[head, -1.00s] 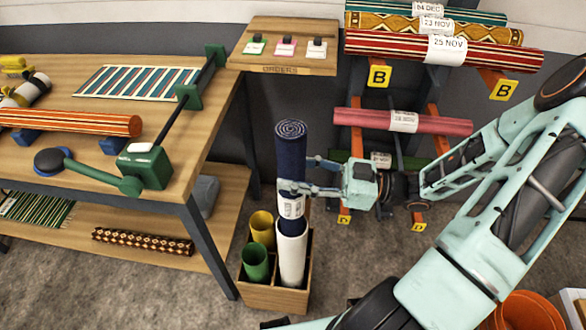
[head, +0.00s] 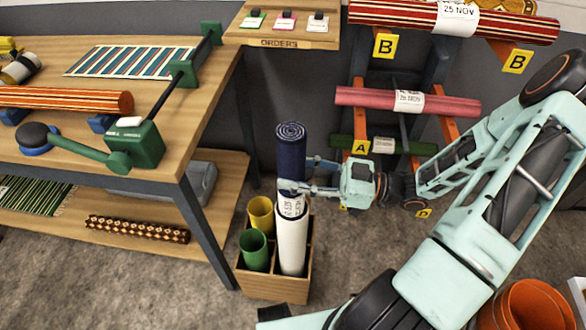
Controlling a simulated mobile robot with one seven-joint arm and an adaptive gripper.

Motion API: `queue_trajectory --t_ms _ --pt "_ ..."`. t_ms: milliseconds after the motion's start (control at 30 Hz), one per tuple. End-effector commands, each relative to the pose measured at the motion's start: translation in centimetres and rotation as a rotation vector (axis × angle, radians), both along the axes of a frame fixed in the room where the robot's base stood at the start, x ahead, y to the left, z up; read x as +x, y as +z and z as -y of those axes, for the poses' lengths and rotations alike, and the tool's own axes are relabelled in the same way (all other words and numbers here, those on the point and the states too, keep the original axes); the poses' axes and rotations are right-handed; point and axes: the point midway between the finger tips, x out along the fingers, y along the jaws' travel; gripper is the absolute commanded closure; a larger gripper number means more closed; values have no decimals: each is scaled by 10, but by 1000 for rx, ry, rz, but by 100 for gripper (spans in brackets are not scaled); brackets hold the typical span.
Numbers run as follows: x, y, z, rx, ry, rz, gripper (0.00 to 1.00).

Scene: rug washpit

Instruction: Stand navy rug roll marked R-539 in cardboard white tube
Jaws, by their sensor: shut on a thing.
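The navy rug roll (head: 291,152) stands nearly upright, its spiral end on top and a white printed label (head: 292,206) low on it. The print is too small to read surely. My gripper (head: 290,188) comes from the right and is shut on the roll just above the label. The white cardboard tube (head: 292,247) stands in a wooden divided crate (head: 272,289) directly below. The roll's lower end is hidden at the tube's mouth and appears to be inside it.
A yellow tube (head: 261,214) and a green tube (head: 253,250) stand in the crate's left compartments. A workbench (head: 150,75) is close on the left. A rack holds a pink roll (head: 370,97) behind my gripper. An orange bucket (head: 527,305) is at lower right.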

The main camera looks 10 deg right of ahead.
Motion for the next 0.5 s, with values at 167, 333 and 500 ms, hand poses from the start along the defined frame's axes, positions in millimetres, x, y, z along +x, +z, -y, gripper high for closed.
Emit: queue_trajectory --t_ms 167,333,500 --pt "0 -16 0 3 1 1 100" --pt "0 -29 0 2 1 1 100" --pt "0 -42 0 2 1 1 100"
